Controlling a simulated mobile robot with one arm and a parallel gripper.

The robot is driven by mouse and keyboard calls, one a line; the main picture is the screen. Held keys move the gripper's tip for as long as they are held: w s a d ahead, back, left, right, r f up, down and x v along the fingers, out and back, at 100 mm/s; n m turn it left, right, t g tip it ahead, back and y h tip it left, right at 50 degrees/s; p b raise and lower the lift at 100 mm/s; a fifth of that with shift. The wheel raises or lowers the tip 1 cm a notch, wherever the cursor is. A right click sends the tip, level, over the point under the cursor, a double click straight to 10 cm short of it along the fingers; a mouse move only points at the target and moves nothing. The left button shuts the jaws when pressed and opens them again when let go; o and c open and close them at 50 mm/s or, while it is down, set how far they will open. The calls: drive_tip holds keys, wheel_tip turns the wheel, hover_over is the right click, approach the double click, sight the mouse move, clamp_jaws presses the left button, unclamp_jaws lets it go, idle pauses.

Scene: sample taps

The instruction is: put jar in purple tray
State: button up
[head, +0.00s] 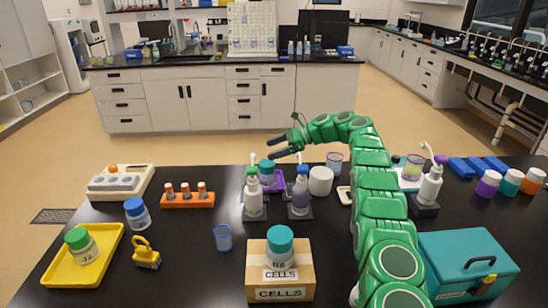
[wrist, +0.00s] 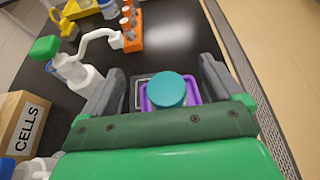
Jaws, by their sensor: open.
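A jar with a teal lid (head: 267,170) stands at the purple tray (head: 279,182), near the far edge of the table. In the wrist view its round lid (wrist: 167,90) lies over the tray, whose purple rim (wrist: 144,101) shows around it. My gripper (head: 271,147) is open and empty, above the jar and apart from it in the head view. In the wrist view the jar lid shows between my two fingers (wrist: 160,82). Another teal-lidded jar (head: 280,246) stands on the CELLS box, and a green-lidded jar (head: 82,244) is in the yellow tray (head: 57,269).
Pump bottles (head: 254,195) and (head: 300,195) stand in front of the purple tray, with a white container (head: 321,180) to the right. The orange rack (head: 187,198) is to the left. Black tabletop is clear around the blue cup (head: 222,238).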

drive_tip(key=shift+r, duration=0.4)
